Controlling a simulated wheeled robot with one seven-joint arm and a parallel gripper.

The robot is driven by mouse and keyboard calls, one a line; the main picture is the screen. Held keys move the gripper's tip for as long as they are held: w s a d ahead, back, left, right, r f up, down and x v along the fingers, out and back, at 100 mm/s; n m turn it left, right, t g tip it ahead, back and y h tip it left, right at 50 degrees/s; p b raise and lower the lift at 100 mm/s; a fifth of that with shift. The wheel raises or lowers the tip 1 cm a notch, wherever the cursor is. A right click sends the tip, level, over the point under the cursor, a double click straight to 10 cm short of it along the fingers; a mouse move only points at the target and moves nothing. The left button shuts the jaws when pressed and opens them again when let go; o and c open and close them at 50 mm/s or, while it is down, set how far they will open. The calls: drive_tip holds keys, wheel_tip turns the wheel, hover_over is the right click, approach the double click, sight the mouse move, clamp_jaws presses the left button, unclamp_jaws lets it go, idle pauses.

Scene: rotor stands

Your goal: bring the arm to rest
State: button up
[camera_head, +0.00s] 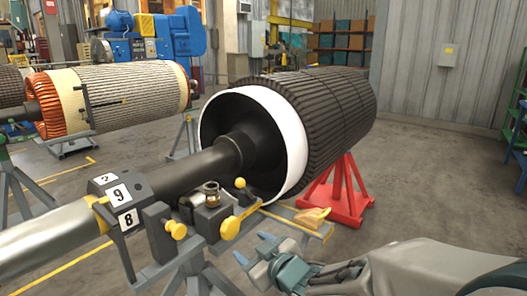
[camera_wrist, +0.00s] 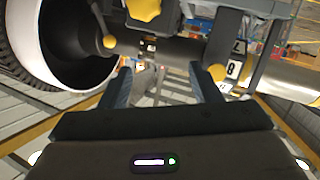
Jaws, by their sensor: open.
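My gripper (camera_head: 258,250) is at the lower middle of the head view, at the end of my arm, which reaches in from the lower right. In the wrist view its two fingers (camera_wrist: 160,85) stand apart with nothing between them. The gripper is in front of the rotor's shaft stand (camera_head: 205,222), apart from its yellow handle. The black rotor (camera_head: 325,110) with a white end ring lies across the middle of the head view. Its shaft (camera_head: 185,172) runs to the lower left. In the wrist view the white ring (camera_wrist: 38,45) is at the left.
A red stand (camera_head: 345,195) is under the rotor's far end. A number block (camera_head: 120,200) sits on the shaft. Another rotor (camera_head: 125,95) lies on stands at the left. A blue machine (camera_head: 175,35) is behind. The floor at the right (camera_head: 430,170) is clear.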

drive_tip(key=s+d+m+g+h+p, duration=0.3)
drive_tip(key=d+m+h, duration=0.4)
drive_tip(key=d, duration=0.6)
drive_tip(key=s+d+r+m+g+p, duration=0.1)
drive_tip(key=s+d+g, duration=0.1)
drive_tip(key=s, duration=0.5)
drive_tip(key=s+d+r+m+g+h+p, duration=0.1)
drive_tip(key=s+d+m+g, duration=0.1)
drive_tip(key=s, duration=0.5)
drive_tip(key=shift+s+d+r+m+g+h+p, duration=0.25)
drive_tip(key=shift+d+g+p, duration=0.2)
drive_tip(key=shift+g, duration=0.75)
